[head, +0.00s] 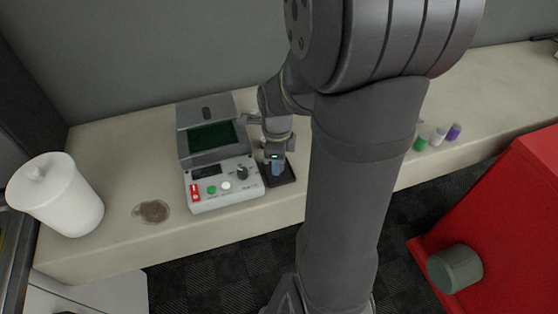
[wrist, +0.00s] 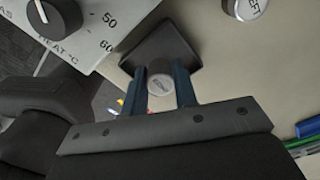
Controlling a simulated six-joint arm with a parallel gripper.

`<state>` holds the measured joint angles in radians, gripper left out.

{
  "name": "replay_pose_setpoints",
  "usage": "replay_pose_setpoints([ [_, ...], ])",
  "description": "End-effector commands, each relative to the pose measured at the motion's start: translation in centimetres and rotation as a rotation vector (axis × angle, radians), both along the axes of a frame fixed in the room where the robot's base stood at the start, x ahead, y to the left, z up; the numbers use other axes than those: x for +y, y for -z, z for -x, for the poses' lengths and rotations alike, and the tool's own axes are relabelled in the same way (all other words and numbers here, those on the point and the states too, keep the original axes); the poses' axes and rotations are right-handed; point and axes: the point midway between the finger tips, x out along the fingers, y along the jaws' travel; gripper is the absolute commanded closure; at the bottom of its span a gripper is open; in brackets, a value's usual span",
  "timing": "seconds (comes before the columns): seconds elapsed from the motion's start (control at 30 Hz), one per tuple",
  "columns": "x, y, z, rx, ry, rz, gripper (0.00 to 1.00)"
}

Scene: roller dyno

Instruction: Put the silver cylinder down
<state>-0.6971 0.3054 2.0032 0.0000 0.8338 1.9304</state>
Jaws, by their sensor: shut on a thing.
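My gripper (wrist: 160,92) has two blue fingers shut on the silver cylinder (wrist: 159,82), whose round, marked end shows between them in the wrist view. The cylinder is over or at the near edge of a small dark square tray (wrist: 163,45); I cannot tell whether it touches it. In the head view my gripper (head: 276,167) is at the dark tray (head: 287,180), just right of the grey-white instrument (head: 222,184). The cylinder cannot be made out there.
A white lidded jar (head: 58,195) and a brown round patch (head: 151,212) are left of the instrument. Several small coloured-capped vials (head: 438,137) stand at the right. A red block (head: 520,210) with a green cylinder (head: 455,268) is at front right. Another round silver top (wrist: 246,8) shows in the wrist view.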

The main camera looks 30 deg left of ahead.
Motion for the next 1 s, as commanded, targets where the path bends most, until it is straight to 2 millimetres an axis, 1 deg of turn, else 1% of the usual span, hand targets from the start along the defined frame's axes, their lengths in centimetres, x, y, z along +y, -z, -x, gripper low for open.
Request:
replay_pose_setpoints([
  [0.03,0.0,0.7,0.0,0.002,0.0,0.002,0.97],
  [0.13,0.0,1.3,0.0,0.001,0.0,0.0,0.97],
  [0.5,0.0,1.7,0.0,0.0,0.0,0.0,0.97],
  [0.53,0.0,1.6,0.0,-0.001,0.0,0.0,0.68],
  [0.6,0.0,1.6,0.0,-0.001,0.0,0.0,0.54],
  [0.63,0.0,1.6,0.0,-0.001,0.0,0.0,0.52],
  [0.9,0.0,1.5,0.0,-0.001,0.0,0.0,0.52],
  [1.0,0.0,1.0,-0.1,-0.002,0.0,-0.002,0.52],
])
